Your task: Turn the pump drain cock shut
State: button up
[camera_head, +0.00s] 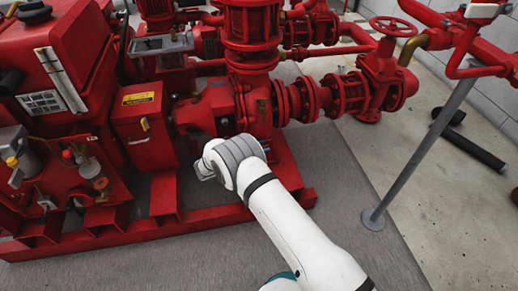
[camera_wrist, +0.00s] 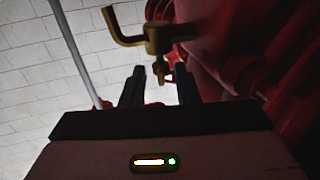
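The pump drain cock (camera_wrist: 158,40) is a small brass fitting at the top middle of the wrist view, with a bent brass lever (camera_wrist: 118,32) sticking out to the left and up. A narrow brass part hangs below its body. My gripper (camera_wrist: 159,76) shows two dark fingers, spread apart and empty, pointing at the cock. The narrow lower part appears between the fingertips; I cannot tell whether it is within their reach. In the head view, my white and grey arm reaches to the red pump casing (camera_head: 210,108); my fingers and the cock are hidden there.
Red pump body and pipes fill the right of the wrist view, close to the right finger. A grey post (camera_head: 420,160) stands on the floor at right. The red base frame (camera_head: 120,235) runs below. A red handwheel valve (camera_head: 385,65) is behind right. Grey floor in front is clear.

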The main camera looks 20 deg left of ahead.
jog(key=p+v, duration=0.2)
jog(key=v, duration=0.5)
jog(key=shift+s+a, duration=0.25)
